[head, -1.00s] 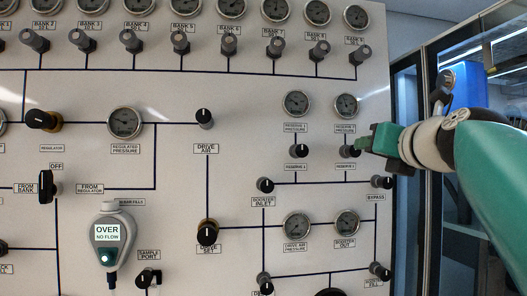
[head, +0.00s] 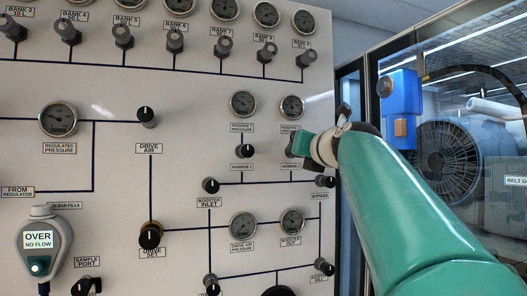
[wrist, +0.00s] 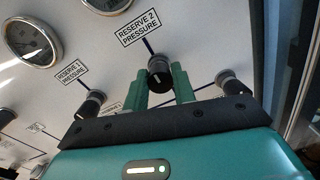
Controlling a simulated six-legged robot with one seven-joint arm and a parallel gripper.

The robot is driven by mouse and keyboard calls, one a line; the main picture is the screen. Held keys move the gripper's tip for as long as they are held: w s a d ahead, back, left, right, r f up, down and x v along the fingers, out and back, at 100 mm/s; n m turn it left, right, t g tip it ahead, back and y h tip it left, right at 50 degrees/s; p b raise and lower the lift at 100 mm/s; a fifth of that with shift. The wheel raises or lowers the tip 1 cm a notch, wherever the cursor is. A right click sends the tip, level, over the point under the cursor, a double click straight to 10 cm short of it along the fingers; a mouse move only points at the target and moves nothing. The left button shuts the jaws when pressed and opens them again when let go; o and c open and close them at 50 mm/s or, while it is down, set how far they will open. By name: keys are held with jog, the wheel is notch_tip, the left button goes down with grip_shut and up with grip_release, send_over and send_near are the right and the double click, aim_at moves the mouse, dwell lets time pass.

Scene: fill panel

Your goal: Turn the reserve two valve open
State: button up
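The reserve two valve is a black knob with a white mark (wrist: 159,75), on a grey stem below the RESERVE 2 PRESSURE label (wrist: 138,27) in the wrist view. My gripper (wrist: 161,80) has its two green fingers one on each side of this knob, seemingly against it with no clear gap.
The reserve 1 knob (head: 246,151) is close to the left. The bypass knob (head: 326,182) is just below and right, near the panel's edge. Another knob (wrist: 230,82) sits right of my fingers in the wrist view. A glass-fronted enclosure with a blue fan unit (head: 455,150) stands to the right.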

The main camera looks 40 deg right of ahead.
jog(key=c, duration=0.4)
jog(key=shift+o, duration=0.2)
jog(key=shift+n, duration=0.4)
jog(key=n, duration=0.6)
jog(key=shift+a, duration=0.15)
jog(key=n, duration=0.4)
jog(key=shift+f+n, duration=0.1)
jog(key=shift+n, duration=0.3)
jog(key=shift+f+n+t+y, duration=0.15)
jog(key=shift+n+y, duration=0.2)
jog(key=shift+n, duration=5)
jog(key=shift+f+n+t+y, duration=0.15)
jog(key=shift+n+y, duration=0.2)
jog(key=shift+n, duration=5)
